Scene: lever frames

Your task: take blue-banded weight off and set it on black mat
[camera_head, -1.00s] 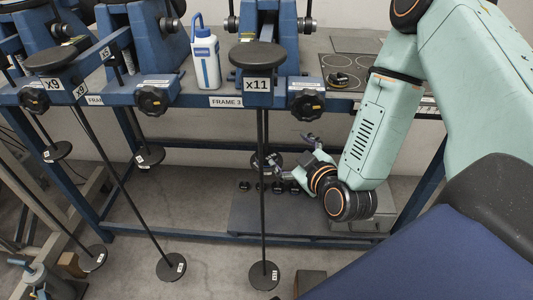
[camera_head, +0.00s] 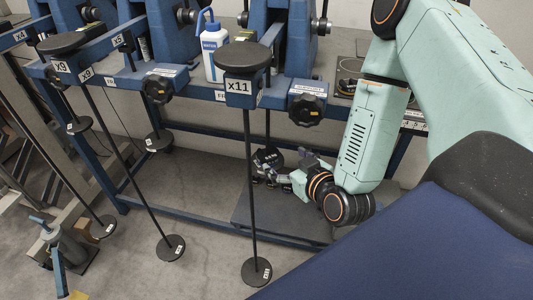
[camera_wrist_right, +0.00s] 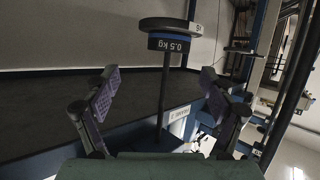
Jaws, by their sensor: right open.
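The blue-banded weight (camera_wrist_right: 169,45), marked 0.5 kg, sits against a dark round pan on a thin rod in the right wrist view. In the head view, a dark weight stack (camera_head: 267,157) hangs behind the x11 lever; its band is too small to tell. My right gripper (camera_head: 291,166) is open just right of the stack. In the wrist view its two purple-padded fingers (camera_wrist_right: 158,82) stand on either side of the rod, apart from the weight. A dark mat-like surface (camera_head: 262,212) lies low under the frame and also spans the wrist view (camera_wrist_right: 60,105). My left gripper is out of view.
The x11 lever (camera_head: 240,85) and its long rod with a disc (camera_head: 256,271) hang in front of the stack. Other rods with discs (camera_head: 170,247) hang to the left. A white-and-blue bottle (camera_head: 213,50) stands on the bench. Floor between the rods is clear.

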